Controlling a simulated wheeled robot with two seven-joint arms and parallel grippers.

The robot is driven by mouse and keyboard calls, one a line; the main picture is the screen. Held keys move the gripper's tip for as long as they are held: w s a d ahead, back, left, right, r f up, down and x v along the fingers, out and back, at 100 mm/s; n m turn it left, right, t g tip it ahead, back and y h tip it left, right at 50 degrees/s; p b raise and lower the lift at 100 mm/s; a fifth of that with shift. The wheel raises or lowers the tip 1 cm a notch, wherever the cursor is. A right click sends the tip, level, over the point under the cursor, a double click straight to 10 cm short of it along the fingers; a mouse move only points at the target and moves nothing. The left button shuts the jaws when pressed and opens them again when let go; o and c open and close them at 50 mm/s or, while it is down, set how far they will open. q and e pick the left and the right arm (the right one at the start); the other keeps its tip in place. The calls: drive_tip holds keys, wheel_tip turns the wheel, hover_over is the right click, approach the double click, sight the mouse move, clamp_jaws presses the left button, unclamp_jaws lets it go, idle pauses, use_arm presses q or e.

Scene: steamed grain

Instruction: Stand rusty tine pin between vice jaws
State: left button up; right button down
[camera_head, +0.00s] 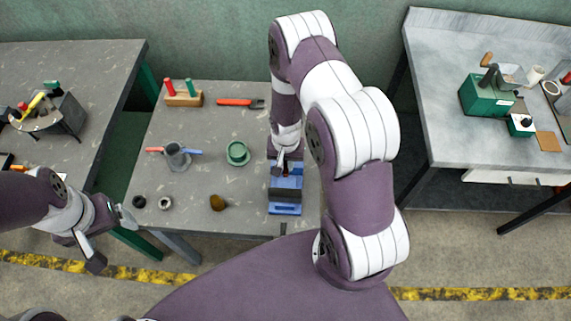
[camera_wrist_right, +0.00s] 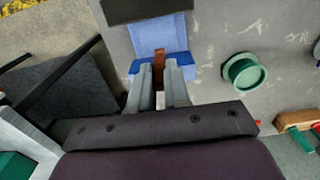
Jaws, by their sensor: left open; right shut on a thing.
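The blue vice (camera_head: 286,209) stands at the front right of the middle table, and its blue body also shows in the right wrist view (camera_wrist_right: 160,32). My right gripper (camera_head: 284,162) is over the back part of the vice. In the right wrist view my right gripper (camera_wrist_right: 160,85) is shut on the rusty brown tine pin (camera_wrist_right: 158,62), which sticks out past the fingertips at the vice. Whether the pin touches the jaws cannot be told. My left gripper (camera_head: 110,240) is open and empty, off the front left of the table.
Side tables stand left and right.

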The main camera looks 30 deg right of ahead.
sight(286, 169)
drive_tip(key=shift+s+f, duration=0.25)
drive_tip(key=shift+f, duration=0.35)
drive_tip(key=shift+s+f, duration=0.2)
drive_tip(key=shift+f, duration=0.35)
drive_tip(key=shift+w+f, duration=0.15)
drive_tip(key=shift+f, duration=0.15)
drive_tip(key=c, duration=1.1)
unclamp_jaws()
drive_tip(key=shift+r, duration=0.1)
drive_tip(key=shift+r, duration=0.1)
